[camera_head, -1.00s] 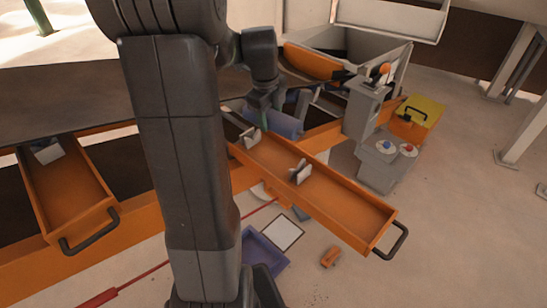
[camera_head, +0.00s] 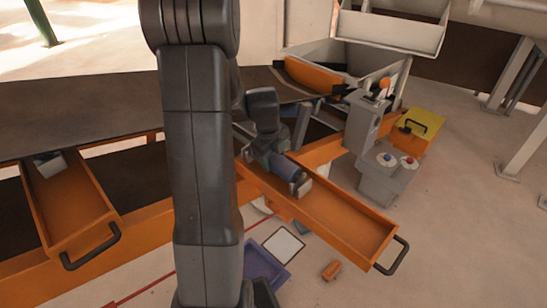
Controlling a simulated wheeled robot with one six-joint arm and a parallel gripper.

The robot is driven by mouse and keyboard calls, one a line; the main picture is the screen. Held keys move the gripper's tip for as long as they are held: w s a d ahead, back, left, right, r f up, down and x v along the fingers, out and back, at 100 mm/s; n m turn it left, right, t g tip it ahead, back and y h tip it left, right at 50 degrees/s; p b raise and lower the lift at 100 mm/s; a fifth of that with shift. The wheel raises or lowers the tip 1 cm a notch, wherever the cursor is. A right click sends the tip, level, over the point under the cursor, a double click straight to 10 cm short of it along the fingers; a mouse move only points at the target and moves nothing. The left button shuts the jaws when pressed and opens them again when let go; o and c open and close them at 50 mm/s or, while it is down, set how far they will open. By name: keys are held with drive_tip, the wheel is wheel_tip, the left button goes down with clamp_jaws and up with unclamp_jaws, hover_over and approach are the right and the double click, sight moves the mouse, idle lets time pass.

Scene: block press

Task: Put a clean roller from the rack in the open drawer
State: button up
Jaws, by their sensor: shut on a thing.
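My gripper (camera_head: 266,152) is shut on a blue roller (camera_head: 286,169), with its dark fingers around the roller's middle. The roller is over the back part of the long orange open drawer (camera_head: 350,224), lying lengthwise along it. Its near end is at a light grey cradle (camera_head: 302,186) in the drawer; I cannot tell whether it rests on it. The far end and the other cradle are hidden by my gripper and arm. The rack cannot be made out clearly.
A second open orange drawer (camera_head: 75,212) is at left with a grey piece at its back. At right stand a grey control post (camera_head: 362,125), a button box (camera_head: 385,170) and a yellow-lidded box (camera_head: 420,122). A blue tray (camera_head: 262,265) lies on the floor.

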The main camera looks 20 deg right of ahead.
drive_tip(key=shift+f+b, duration=0.3)
drive_tip(key=shift+b, duration=0.15)
drive_tip(key=shift+f+b, duration=0.3)
drive_tip(key=shift+b, duration=0.05)
drive_tip(key=o, duration=1.4)
drive_tip(key=shift+r, duration=0.2)
drive_tip(key=shift+r+p, duration=0.25)
drive_tip(key=shift+p, duration=0.25)
drive_tip(key=r, duration=0.4)
drive_tip(key=a+r, duration=0.1)
drive_tip(key=r, duration=0.7)
drive_tip(key=shift+s+a+r, duration=0.15)
drive_tip(key=shift+s+a, duration=0.2)
drive_tip(key=shift+a, duration=0.05)
